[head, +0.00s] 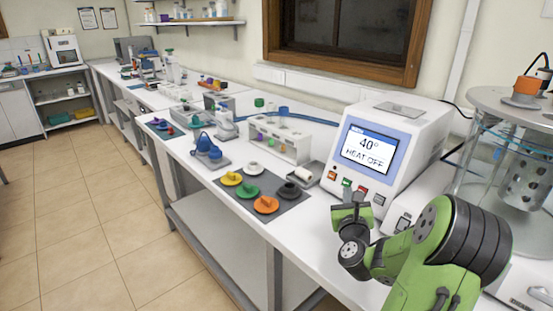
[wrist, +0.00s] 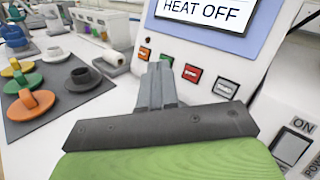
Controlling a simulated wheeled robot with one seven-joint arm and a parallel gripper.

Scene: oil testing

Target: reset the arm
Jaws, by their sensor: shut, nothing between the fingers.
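My green arm reaches in from the lower right of the head view. My gripper (wrist: 157,86) is shut and empty in the wrist view, its grey fingers together just in front of the white heating device's button row. In the head view the gripper (head: 347,190) is near the lower left of the white device (head: 415,135), mostly seen from behind. The device's screen (head: 369,148) reads 40° and HEAT OFF. An orange button (wrist: 145,54), a red button (wrist: 193,73) and a green button (head: 347,183) are on its front. I cannot tell whether the fingertips touch the panel.
A glass vessel (head: 480,160) stands at the right. A power switch (wrist: 291,147) is at the lower right. The floor left of the bench is clear.

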